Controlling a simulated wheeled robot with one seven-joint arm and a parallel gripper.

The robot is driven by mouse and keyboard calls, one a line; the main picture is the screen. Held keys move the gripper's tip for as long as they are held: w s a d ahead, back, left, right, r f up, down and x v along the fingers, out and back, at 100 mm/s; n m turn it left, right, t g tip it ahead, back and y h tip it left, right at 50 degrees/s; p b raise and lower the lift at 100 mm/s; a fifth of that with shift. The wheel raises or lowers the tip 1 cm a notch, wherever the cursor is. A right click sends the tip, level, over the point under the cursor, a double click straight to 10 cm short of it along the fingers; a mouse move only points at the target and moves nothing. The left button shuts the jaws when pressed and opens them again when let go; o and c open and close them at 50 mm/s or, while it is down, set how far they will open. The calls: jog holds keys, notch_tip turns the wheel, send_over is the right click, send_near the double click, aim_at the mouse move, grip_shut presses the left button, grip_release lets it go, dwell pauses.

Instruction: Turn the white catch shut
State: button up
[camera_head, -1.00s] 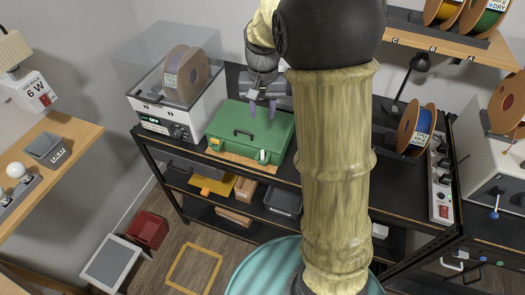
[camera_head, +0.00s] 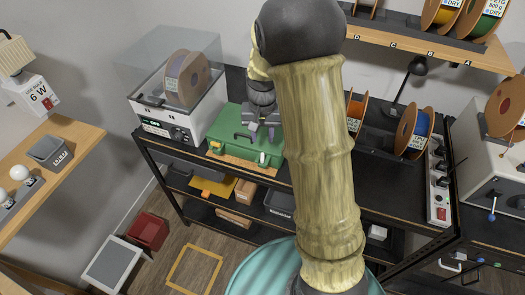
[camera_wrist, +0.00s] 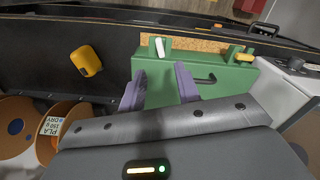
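A green case (camera_head: 232,142) stands on the black bench, its lid down and its dark handle (camera_wrist: 204,80) on top. The white catch (camera_wrist: 160,47) is at the case's front edge in the wrist view, a short white tab; I cannot tell its exact angle. A yellow catch (camera_wrist: 243,56) is at the other end of the same edge. My gripper (camera_wrist: 160,90) is over the case with its two purple fingers apart and nothing between them. The white catch lies beyond the fingertips, apart from them. In the head view my gripper (camera_head: 262,128) hides part of the lid.
A filament dryer (camera_head: 180,95) with a clear cover stands left of the case. Orange spools (camera_head: 415,130) are to the right. A yellow object (camera_wrist: 86,60) lies on the bench beside the case. A cork-coloured strip (camera_wrist: 200,44) runs along the case's front.

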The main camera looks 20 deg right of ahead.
aim_at(263, 156)
notch_tip(263, 156, down, 9)
jog(key=shift+p, duration=0.75)
jog(key=shift+c, duration=0.2)
grip_shut()
